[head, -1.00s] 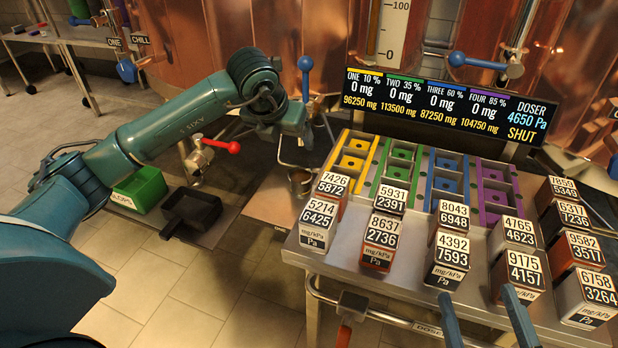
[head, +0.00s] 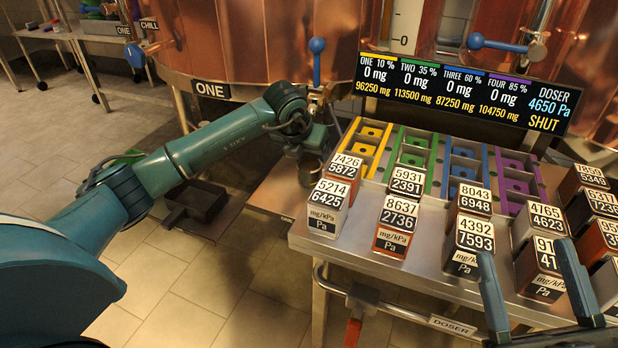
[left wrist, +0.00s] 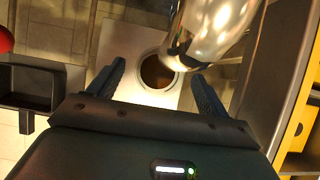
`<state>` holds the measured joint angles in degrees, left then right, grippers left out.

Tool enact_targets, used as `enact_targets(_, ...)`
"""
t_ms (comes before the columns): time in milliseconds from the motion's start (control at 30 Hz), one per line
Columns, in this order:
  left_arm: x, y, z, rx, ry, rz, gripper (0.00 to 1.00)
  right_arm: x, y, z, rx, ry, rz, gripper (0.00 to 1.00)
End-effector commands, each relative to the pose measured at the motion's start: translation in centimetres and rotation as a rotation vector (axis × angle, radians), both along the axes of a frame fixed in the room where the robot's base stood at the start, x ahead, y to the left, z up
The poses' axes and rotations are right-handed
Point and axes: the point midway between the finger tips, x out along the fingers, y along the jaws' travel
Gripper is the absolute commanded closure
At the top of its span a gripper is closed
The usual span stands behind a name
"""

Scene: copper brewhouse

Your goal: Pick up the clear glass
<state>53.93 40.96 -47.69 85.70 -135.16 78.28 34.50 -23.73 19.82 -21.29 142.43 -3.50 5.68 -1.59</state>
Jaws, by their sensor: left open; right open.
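In the left wrist view a round vessel (left wrist: 156,71) with a pale rim and a brownish inside stands on a white plate, seen from above. It looks like the clear glass, though I cannot tell its wall clearly. My left gripper (left wrist: 158,80) is open, with one finger on each side of the vessel in the picture; I see no contact. In the head view my left gripper (head: 308,172) is at the left end of the bench and hides the glass. My right gripper (head: 527,260) is open and empty at the front right, before the labelled blocks.
A shiny metal spout (left wrist: 212,28) hangs close above the vessel, by the right finger. A dark tray (head: 195,201) is to the left. Labelled blocks (head: 396,225) stand on the doser bench (head: 345,245), below the doser display (head: 460,95). A blue-knobbed lever (head: 317,46) rises behind.

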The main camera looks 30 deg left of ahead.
Motion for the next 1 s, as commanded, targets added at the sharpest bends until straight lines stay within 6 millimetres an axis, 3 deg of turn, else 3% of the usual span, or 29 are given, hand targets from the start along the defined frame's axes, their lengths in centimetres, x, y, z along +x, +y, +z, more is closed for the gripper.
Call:
enact_targets(233,0.08,0.0,0.01,0.0,-0.001,0.0,0.24,-0.01,-0.02,0.16,-0.001,-0.006,-0.001,0.37)
enact_targets(1000,0.05,0.02,0.01,0.0,-0.001,0.0,0.87,0.01,0.0,0.07,-0.001,-0.004,0.001,0.37)
